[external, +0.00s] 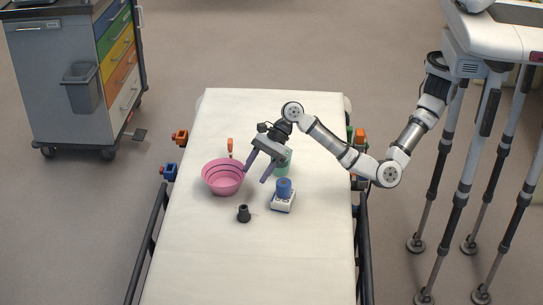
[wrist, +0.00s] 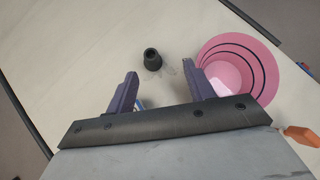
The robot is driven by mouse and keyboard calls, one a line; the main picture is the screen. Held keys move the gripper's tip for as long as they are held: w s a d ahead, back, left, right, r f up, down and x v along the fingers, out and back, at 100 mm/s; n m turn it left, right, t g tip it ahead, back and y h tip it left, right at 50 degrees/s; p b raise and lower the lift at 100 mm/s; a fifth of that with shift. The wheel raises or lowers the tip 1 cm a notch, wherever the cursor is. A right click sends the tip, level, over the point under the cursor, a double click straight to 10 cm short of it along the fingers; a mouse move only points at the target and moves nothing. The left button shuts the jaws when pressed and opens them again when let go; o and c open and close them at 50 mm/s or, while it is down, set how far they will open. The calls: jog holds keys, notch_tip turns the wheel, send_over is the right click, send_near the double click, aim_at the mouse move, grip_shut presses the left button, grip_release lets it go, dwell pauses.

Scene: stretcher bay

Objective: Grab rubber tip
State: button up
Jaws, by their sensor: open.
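The black rubber tip (external: 243,214) stands on the white stretcher sheet, in front of the pink bowl. It also shows in the wrist view (wrist: 152,59), beyond the fingertips and roughly between them. My gripper (external: 258,174) is open and empty, above the sheet between the bowl and a blue object. In the wrist view its two purple fingers (wrist: 163,86) are spread apart, and the rubber tip is clear of both. A small clear item lies next to the tip in the wrist view; I cannot tell what it is.
A white block with a blue top (external: 284,196) and a green cup (external: 283,165) stand to the right. An orange item (external: 230,146) is behind the bowl. The front of the sheet (external: 250,265) is clear.

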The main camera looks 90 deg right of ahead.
aim_at(245, 206)
jog(key=shift+m+g, duration=0.4)
jog(key=shift+g, duration=0.1)
jog(key=x, duration=0.6)
jog(key=s+x, duration=0.1)
jog(key=x, duration=0.2)
jog(key=shift+f+p, duration=0.3)
jog(key=shift+f, duration=0.1)
jog(key=shift+s+p+x, duration=0.2)
jog(key=shift+p+x, duration=0.2)
jog(key=shift+x, duration=2.4)
jog(key=shift+a, duration=0.15)
jog(key=shift+c, duration=0.3)
jog(key=c, duration=1)
